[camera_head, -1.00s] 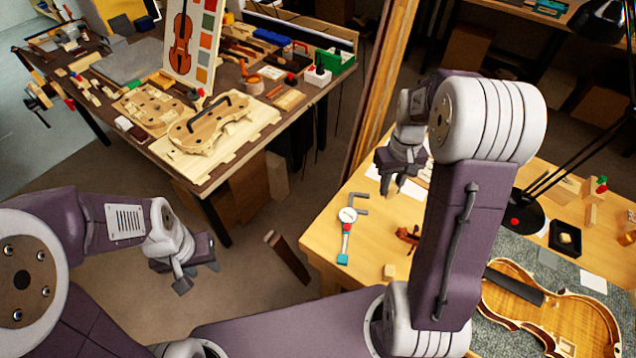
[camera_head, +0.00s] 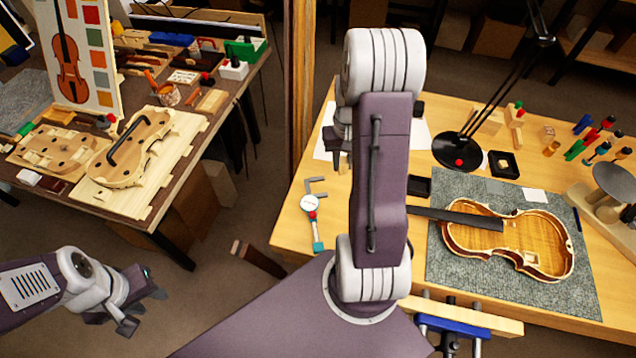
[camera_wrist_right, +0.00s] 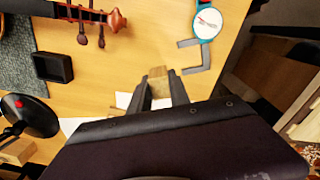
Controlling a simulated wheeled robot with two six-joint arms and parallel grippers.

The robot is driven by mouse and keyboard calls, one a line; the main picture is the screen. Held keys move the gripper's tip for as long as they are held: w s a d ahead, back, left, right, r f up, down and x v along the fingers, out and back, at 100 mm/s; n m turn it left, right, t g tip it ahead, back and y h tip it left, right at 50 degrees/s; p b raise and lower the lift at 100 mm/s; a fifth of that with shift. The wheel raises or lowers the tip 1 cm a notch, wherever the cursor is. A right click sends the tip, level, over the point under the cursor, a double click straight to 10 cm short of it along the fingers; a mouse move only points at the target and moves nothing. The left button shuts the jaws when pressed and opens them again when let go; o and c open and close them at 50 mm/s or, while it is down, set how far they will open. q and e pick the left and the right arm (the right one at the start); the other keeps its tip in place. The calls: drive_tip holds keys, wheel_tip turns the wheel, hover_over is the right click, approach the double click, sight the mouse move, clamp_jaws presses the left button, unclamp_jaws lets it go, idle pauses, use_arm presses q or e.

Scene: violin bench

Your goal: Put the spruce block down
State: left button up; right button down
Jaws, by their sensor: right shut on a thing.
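The spruce block (camera_wrist_right: 158,82) shows in the right wrist view as a small pale wooden piece between the fingertips. My right gripper (camera_wrist_right: 160,90) is shut on it, over the light wooden bench (camera_head: 290,225). I cannot tell whether the block touches the bench top.
A dial gauge (camera_head: 312,215) and a grey metal bracket (camera_head: 316,187) lie near the bench's left edge. A violin (camera_head: 510,240) lies on a grey mat (camera_head: 465,285). A black tray (camera_head: 418,186) and lamp base (camera_head: 457,153) stand nearby. Bare wood shows around the held block.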

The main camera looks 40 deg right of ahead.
hover_over(319, 188)
drive_tip(key=f, duration=0.3)
drive_tip(key=shift+s+d+f, duration=0.25)
drive_tip(key=shift+d+f, duration=0.05)
drive_tip(key=shift+w+a+f, duration=0.25)
drive_tip(key=shift+a, duration=0.15)
wheel_tip(319, 188, down, 4)
drive_tip(key=shift+s+r, duration=0.15)
drive_tip(key=shift+r, duration=0.1)
drive_tip(key=shift+d+f, duration=0.1)
drive_tip(key=shift+f, duration=0.15)
drive_tip(key=shift+f, duration=0.2)
drive_tip(key=c, duration=1.2)
unclamp_jaws()
drive_tip(key=shift+c, duration=0.2)
